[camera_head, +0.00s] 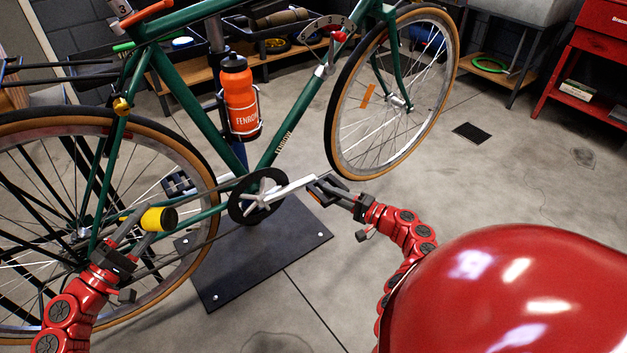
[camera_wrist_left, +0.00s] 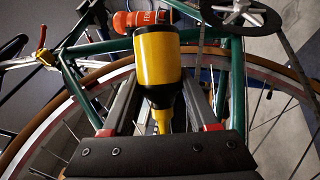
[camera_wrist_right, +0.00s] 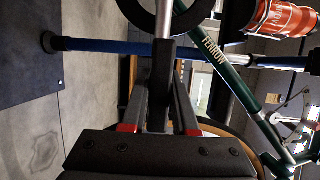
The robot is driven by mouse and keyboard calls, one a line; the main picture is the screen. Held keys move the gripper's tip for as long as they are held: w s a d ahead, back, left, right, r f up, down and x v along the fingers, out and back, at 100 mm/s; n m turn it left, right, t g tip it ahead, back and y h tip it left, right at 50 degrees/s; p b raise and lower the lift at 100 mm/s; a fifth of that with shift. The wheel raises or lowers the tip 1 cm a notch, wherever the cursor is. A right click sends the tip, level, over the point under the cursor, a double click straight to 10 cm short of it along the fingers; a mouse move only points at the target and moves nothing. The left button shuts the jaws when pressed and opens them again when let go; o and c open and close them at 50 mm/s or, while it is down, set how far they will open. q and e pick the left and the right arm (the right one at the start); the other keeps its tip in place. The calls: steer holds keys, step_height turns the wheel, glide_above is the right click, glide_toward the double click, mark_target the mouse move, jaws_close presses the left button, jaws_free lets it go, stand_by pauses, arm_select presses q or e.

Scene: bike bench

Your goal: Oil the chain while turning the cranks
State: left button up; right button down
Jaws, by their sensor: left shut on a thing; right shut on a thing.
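The green bike (camera_head: 185,90) is held up on a stand, with its chainring (camera_head: 257,196) at mid-frame in the head view. My left gripper (camera_head: 150,228) is shut on a yellow oil bottle (camera_head: 160,219), tilted beside the rear wheel near the chain (camera_head: 205,190). The bottle (camera_wrist_left: 158,65) also shows in the left wrist view, its narrow tip pointing back between the fingers. My right gripper (camera_head: 340,196) is shut on the near pedal (camera_head: 327,190) at the end of the silver crank (camera_head: 292,186), which points right. Whether the tip touches the chain cannot be told.
The stand's black base plate (camera_head: 255,255) lies on the floor under the cranks. The front wheel (camera_head: 395,95) is close beyond my right gripper. An orange water bottle (camera_head: 238,97) sits on the frame. A bench (camera_head: 290,50) and red cabinet (camera_head: 590,60) stand behind.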

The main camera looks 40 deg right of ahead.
stand_by(0.3)
arm_select(q)
steer(key=shift+w+a+r+n+t, duration=0.1)
steer(key=shift+r+n+t, duration=0.3)
steer(key=shift+n, duration=0.5)
steer(key=shift+w+a+r+n+t, duration=0.1)
steer(key=shift+r+n+t, duration=0.3)
steer(key=shift+n, duration=0.5)
steer(key=shift+r, duration=0.1)
